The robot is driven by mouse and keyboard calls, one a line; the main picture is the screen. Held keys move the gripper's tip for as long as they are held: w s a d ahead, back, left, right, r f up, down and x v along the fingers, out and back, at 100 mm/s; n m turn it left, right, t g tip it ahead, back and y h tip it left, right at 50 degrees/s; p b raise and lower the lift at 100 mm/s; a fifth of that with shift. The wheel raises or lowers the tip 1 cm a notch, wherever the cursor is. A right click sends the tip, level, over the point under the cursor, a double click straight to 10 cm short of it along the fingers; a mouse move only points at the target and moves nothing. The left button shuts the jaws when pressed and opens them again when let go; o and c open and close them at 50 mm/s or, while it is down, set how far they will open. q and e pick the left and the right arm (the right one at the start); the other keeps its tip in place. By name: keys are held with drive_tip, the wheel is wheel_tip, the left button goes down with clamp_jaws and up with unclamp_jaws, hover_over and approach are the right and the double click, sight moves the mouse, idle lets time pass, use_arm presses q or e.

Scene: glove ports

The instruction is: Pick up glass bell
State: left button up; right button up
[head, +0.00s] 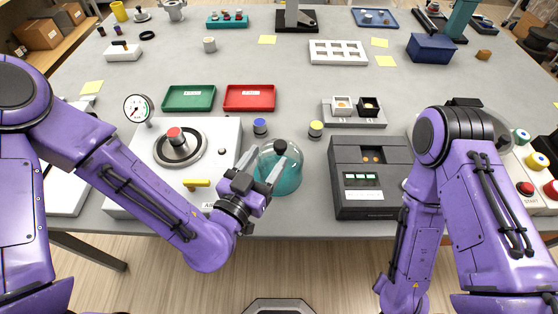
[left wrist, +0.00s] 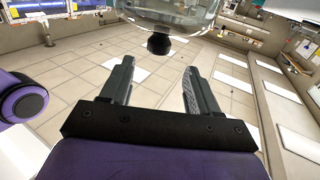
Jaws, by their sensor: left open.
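The glass bell (head: 289,180) is a clear dome with a teal tint and a black knob on top. It stands upright near the front edge of the grey table in the head view. My left gripper (head: 266,160) is open, its two fingers reaching up to the near left side of the dome, close to the knob. In the left wrist view the bell (left wrist: 180,10) shows at the top, with its black knob (left wrist: 158,43) just beyond the gap between the open fingers (left wrist: 157,68). Contact is not clear. My right gripper is out of view.
Left of the bell is a white panel (head: 222,150) with a red-topped dial and yellow lever. Behind it stand a blue-topped peg (head: 260,127) and a yellow-topped peg (head: 315,130). A dark device (head: 365,205) stands to the right. Green (head: 188,98) and red (head: 250,98) trays lie farther back.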

use_arm(q)
drive_tip(key=b+x, duration=0.1)
drive_tip(key=x, duration=0.1)
drive_tip(key=shift+w+d+f, duration=0.15)
drive_tip(key=shift+d+f, duration=0.05)
drive_tip(key=shift+d, duration=0.05)
drive_tip(key=p+x, duration=0.3)
drive_tip(key=x, duration=0.2)
drive_tip(key=shift+w+d, duration=0.1)
drive_tip(key=shift+w+d+f, duration=0.1)
drive_tip(key=shift+w, duration=0.1)
drive_tip(key=shift+f, duration=0.15)
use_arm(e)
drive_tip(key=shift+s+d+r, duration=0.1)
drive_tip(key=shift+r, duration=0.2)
